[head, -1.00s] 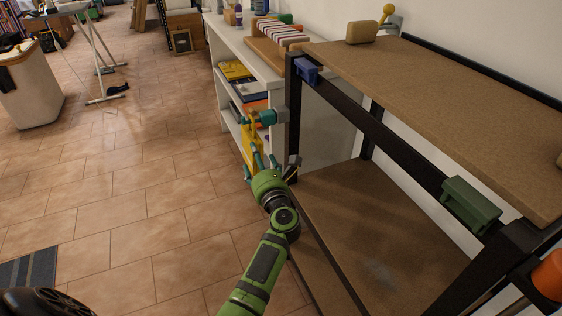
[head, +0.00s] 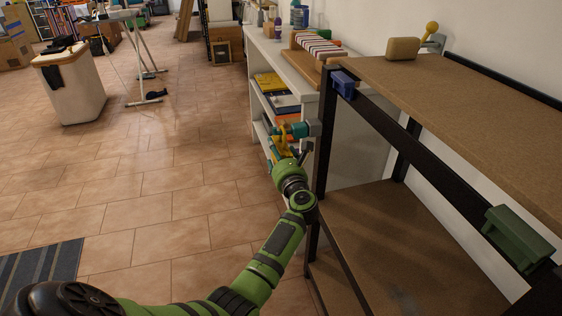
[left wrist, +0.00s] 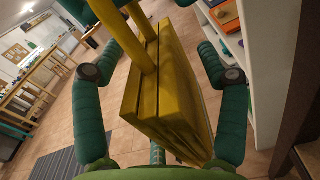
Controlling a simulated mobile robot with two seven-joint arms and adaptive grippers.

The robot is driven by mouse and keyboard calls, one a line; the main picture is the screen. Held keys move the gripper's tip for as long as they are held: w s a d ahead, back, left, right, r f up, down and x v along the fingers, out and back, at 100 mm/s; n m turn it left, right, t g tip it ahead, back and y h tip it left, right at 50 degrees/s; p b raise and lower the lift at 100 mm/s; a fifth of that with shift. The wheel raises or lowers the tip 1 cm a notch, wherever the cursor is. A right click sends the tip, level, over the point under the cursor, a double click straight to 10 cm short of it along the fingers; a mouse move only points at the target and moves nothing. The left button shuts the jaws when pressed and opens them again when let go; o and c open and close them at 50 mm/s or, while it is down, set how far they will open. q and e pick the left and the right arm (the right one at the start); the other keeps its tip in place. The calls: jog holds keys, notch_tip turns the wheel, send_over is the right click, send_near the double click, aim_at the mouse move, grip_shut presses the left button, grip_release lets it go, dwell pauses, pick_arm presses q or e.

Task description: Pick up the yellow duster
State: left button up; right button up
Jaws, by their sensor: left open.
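The yellow duster (head: 278,131) hangs below a teal and grey holder (head: 296,130) at the end of the white shelf unit. My left gripper (head: 283,150) is close up at it and hides much of it in the head view. In the left wrist view, the duster (left wrist: 163,95) is a thick folded yellow slab with yellow strips rising from its top. My left gripper's green fingers (left wrist: 155,65) stand open on either side of it, with visible gaps. The fingertips are partly hidden. My right gripper is not in view.
The white shelf unit (head: 346,142) holds books and a striped item on top. A dark-framed workbench (head: 460,90) with blue and green clamps stands close on the right. A bin (head: 70,85) stands far left. The tiled floor between is mostly clear.

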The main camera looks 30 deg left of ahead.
pick_arm(q)
jog(key=c, duration=1.3)
